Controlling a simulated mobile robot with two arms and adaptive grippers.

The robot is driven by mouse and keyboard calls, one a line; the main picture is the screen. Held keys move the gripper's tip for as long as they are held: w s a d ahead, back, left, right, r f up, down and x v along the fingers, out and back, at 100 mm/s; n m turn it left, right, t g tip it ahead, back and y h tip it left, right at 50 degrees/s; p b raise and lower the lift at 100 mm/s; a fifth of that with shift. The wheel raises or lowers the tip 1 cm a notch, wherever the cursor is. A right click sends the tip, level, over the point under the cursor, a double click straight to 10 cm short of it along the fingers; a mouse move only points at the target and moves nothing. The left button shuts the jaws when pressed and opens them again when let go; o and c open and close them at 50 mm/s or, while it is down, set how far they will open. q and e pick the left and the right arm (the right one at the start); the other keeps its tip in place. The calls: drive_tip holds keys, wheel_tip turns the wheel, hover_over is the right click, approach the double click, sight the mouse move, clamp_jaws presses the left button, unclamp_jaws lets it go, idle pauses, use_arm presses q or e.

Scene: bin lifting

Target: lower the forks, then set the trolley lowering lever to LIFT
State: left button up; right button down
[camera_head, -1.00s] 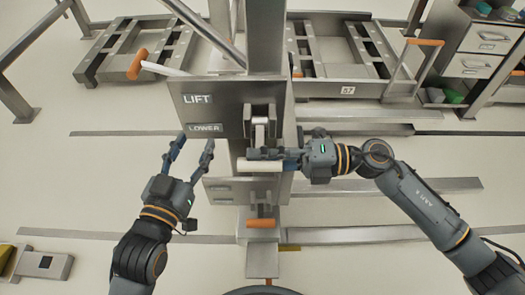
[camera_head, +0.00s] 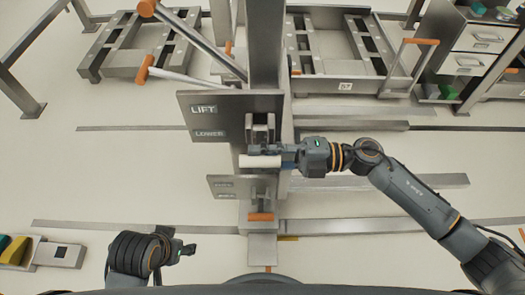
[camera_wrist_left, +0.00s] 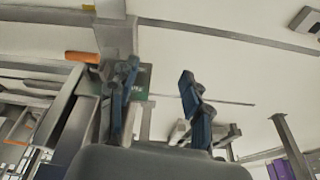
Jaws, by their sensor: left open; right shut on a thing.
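A steel plate (camera_head: 235,98) on the column carries a LIFT label (camera_head: 203,110) above a LOWER label (camera_head: 208,134). A lever with a pale crosswise handle (camera_head: 260,161) stands out from the column, just below the LOWER label's height. My right gripper (camera_head: 288,158) is shut on the right end of this handle. My left gripper (camera_head: 185,250) is low at the left, well apart from the plate and lever; its fingers barely show there. In the left wrist view its two fingers (camera_wrist_left: 158,100) are spread and empty.
Orange-tipped rods (camera_head: 143,72) stick out at upper left of the plate. A smaller plate (camera_head: 235,186) and an orange grip (camera_head: 260,217) sit lower on the column. A trolley with an orange push handle (camera_head: 422,41) and a drawer cabinet (camera_head: 485,40) stand at upper right.

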drive_tip(key=p, duration=0.1)
drive_tip(key=r+m+p, duration=0.1)
drive_tip(key=shift+w+r+p, duration=0.2)
drive_tip(key=shift+r+p, duration=0.1)
drive_tip(key=shift+w+r+m+p, duration=0.2)
drive_tip(key=shift+r+m+p, duration=0.1)
drive_tip(key=shift+m+p, duration=0.65)
use_arm(q)
wheel_tip(320, 180, down, 19)
drive_tip(key=s+g, duration=0.1)
drive_tip(key=s, duration=0.1)
drive_tip(key=shift+s, duration=0.25)
drive_tip(key=shift+f, duration=0.1)
use_arm(e)
drive_tip(key=c, duration=1.1)
unclamp_jaws()
drive_tip(key=d, duration=1.2)
